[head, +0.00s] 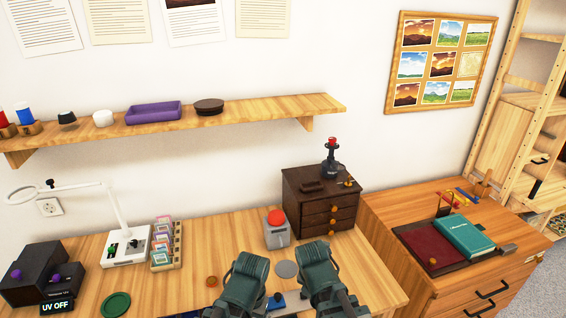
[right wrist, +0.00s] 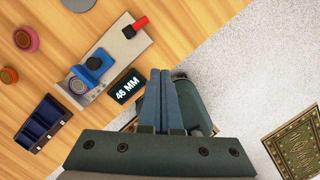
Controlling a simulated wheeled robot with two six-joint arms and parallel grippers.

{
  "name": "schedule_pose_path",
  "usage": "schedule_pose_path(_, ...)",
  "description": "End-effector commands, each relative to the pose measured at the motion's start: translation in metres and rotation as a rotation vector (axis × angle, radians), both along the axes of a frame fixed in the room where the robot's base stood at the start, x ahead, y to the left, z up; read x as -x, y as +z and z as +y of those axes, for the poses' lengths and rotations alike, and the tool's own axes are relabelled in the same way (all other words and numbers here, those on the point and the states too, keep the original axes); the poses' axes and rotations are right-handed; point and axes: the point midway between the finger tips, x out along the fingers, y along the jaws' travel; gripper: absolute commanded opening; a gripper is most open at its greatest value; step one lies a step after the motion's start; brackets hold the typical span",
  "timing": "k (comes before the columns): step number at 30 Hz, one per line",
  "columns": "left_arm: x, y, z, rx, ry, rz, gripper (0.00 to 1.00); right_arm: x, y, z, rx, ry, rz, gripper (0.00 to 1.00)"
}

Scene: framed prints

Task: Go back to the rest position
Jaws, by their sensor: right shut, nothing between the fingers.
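My right gripper (right wrist: 168,75) shows in the right wrist view with its two blue-grey fingers together and nothing between them. It is above the table's front edge, with pale floor beyond. In the head view two dark green parts of my arms show at the bottom middle, over the front of the wooden table (head: 205,240). The fingers of both grippers are hidden or out of frame there. My left gripper cannot be made out in either view.
A grey plate with a blue block (right wrist: 92,70) and a "46 MM" display (right wrist: 126,88) lie close to my right gripper. A red-button box (head: 277,230) and a brown drawer chest (head: 320,195) stand behind my arms. A side cabinet (head: 385,205) is at the right.

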Motion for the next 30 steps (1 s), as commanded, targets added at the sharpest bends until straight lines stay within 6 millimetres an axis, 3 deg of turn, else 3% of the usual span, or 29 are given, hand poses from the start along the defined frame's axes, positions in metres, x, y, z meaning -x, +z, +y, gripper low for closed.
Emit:
schedule_pose_path(5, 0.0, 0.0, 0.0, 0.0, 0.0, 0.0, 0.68, 0.009, -0.001, 0.01, -0.056, -0.258, -0.006, 0.0)
schedule_pose_path(24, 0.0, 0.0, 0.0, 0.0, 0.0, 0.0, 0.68, 0.062, -0.005, 0.055, -0.215, -1.79, -0.082, 0.0)
schedule_pose_path(30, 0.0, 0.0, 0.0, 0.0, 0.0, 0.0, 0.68, 0.072, -0.005, 0.062, -0.212, -2.085, -0.122, 0.0)
